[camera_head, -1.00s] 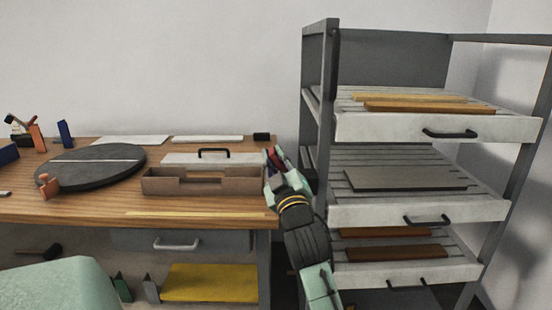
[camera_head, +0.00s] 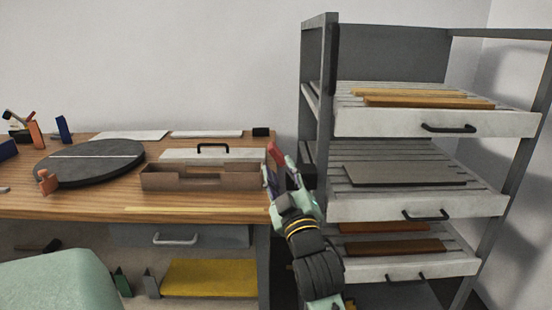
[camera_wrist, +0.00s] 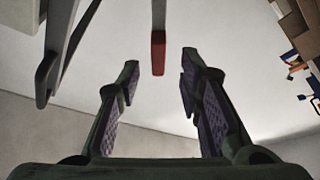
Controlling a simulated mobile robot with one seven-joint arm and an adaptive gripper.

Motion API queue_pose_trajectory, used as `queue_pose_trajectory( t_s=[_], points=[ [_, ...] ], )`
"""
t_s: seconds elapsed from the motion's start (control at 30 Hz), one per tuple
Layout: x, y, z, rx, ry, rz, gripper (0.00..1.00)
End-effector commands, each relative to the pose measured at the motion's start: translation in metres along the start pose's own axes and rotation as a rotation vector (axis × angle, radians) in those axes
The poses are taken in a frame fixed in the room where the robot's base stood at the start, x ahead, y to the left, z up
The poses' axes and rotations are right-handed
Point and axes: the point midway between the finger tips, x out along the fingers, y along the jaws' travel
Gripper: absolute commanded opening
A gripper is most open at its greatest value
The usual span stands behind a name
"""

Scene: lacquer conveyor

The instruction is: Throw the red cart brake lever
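The red-tipped brake lever (camera_head: 277,153) shows at the left side of the grey cart, just above my gripper. In the wrist view its grey shaft comes down from the top and ends in a red tip (camera_wrist: 158,52). My gripper (camera_head: 281,178) is open and empty. In the wrist view its two dark fingers (camera_wrist: 160,66) stand wide apart, one on each side of the red tip in the picture. I see no contact, and the depth between tip and fingers is hard to tell. The lever's pivot is not clear.
The grey cart (camera_head: 319,90) has several pale drawers holding boards, close to my arm's right. The wooden workbench (camera_head: 100,205) stands to the left, with a brown tray (camera_head: 200,181) and a dark round disc (camera_head: 90,165). A dark cart post (camera_wrist: 47,75) is left in the wrist view.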

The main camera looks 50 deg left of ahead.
Motion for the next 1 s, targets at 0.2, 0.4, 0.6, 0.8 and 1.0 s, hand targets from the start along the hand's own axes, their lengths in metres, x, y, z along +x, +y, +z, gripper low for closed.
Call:
queue_pose_trajectory(
  t_s=[0.2, 0.4, 0.6, 0.8, 1.0],
  points=[
    [-0.040, 0.000, 0.001, 0.003, -0.001, 0.002, 0.33],
    [-0.053, 0.000, 0.000, 0.001, -0.001, 0.000, 0.33],
    [-0.054, 0.000, 0.000, 0.000, 0.000, 0.000, 0.33],
    [-0.054, 0.000, 0.000, 0.000, 0.000, 0.000, 0.33],
    [-0.054, 0.000, 0.000, 0.000, 0.000, 0.000, 0.33]
  ],
)
